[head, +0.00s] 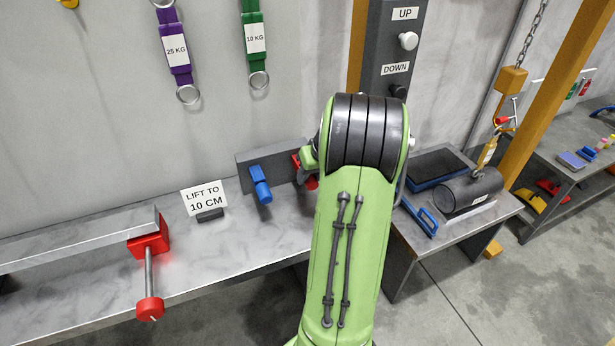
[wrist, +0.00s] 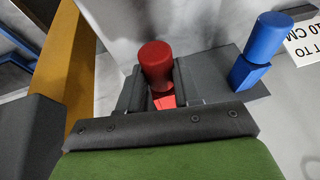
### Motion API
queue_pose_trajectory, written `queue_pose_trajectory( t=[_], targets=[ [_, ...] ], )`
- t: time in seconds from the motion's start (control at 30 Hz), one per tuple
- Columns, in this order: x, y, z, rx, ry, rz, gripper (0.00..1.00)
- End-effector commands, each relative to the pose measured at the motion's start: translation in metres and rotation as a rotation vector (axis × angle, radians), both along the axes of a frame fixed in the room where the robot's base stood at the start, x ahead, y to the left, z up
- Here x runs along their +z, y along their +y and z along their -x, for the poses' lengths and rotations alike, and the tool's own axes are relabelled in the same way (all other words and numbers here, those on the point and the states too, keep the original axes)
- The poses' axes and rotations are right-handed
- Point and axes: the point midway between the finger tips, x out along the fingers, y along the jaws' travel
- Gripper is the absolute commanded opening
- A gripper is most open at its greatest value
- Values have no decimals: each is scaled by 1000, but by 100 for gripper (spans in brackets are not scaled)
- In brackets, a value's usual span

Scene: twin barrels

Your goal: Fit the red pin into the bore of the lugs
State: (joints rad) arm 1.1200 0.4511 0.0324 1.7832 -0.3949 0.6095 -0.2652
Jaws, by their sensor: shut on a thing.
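In the wrist view the red pin (wrist: 155,62) has a round red head that shows between the two dark fingers of my gripper (wrist: 158,86). The fingers are shut on it, and a brighter red part shows below the head. In the head view my green arm hides most of the gripper; a little of the red pin (head: 311,182) shows at the arm's left edge, by a grey block (head: 262,158) at the wall. I cannot tell whether the pin touches that block. I cannot make out the lugs or their bore with certainty.
A blue peg (head: 261,186) is beside the red one. A "LIFT TO 10 CM" sign (head: 205,198) stands on the bench (head: 225,245). A red clamp (head: 149,306) is at left. At right, a dark barrel (head: 470,192) lies under a hanging hook and chain (head: 530,35).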

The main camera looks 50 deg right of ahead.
Motion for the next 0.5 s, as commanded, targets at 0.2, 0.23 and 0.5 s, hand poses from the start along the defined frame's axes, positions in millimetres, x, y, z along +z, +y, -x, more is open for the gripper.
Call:
queue_pose_trajectory(
  t=[0.2,0.23,0.5],
  targets=[
    [0,0,0,0,0,0,0],
    [0,0,0,0,0,0,0],
    [0,2,3,0,-1,0,0]
  ],
)
